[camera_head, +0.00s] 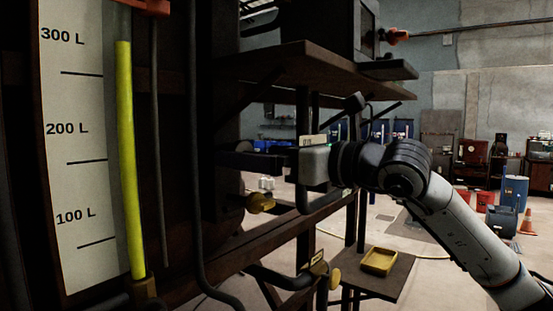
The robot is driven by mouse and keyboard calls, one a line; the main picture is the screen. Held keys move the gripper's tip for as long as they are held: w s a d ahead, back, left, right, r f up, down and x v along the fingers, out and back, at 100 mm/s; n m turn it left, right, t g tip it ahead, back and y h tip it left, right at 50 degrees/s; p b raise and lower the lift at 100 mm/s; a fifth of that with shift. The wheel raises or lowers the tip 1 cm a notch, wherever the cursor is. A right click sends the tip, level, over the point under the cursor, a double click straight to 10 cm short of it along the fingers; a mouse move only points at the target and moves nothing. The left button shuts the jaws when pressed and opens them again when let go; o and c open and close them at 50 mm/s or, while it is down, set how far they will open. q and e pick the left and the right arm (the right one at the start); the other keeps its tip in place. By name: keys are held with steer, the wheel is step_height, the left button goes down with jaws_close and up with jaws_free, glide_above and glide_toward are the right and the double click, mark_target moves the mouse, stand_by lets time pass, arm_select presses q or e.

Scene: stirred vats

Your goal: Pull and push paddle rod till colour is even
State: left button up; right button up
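My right arm comes in from the right, and its gripper (238,158) points left at the dark frame of the vat stand. Its dark fingers merge with the dark metal behind them, so I cannot tell whether they are open or close on anything. I cannot pick out the paddle rod with certainty; it may be hidden by the gripper or lost in the dark. A level gauge (80,150) on the left is marked 100 L, 200 L and 300 L. Its tube (126,160) shows yellow-green liquid to just below the 300 L label. No vat contents show. My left gripper is out of view.
A dark shelf (300,66) juts out above my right gripper. A yellow tray (379,260) rests on a low dark platform. A blue barrel (513,191) and an orange cone (527,222) stand at far right.

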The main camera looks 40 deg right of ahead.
arm_select(q)
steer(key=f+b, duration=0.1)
steer(key=b, duration=0.1)
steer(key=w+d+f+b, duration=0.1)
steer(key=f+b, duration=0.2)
steer(key=b, duration=0.1)
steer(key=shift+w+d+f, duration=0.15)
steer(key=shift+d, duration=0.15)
arm_select(e)
steer(key=v, duration=0.9)
steer(key=shift+s, duration=0.4)
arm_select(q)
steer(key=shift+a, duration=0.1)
arm_select(e)
steer(key=shift+d, duration=0.1)
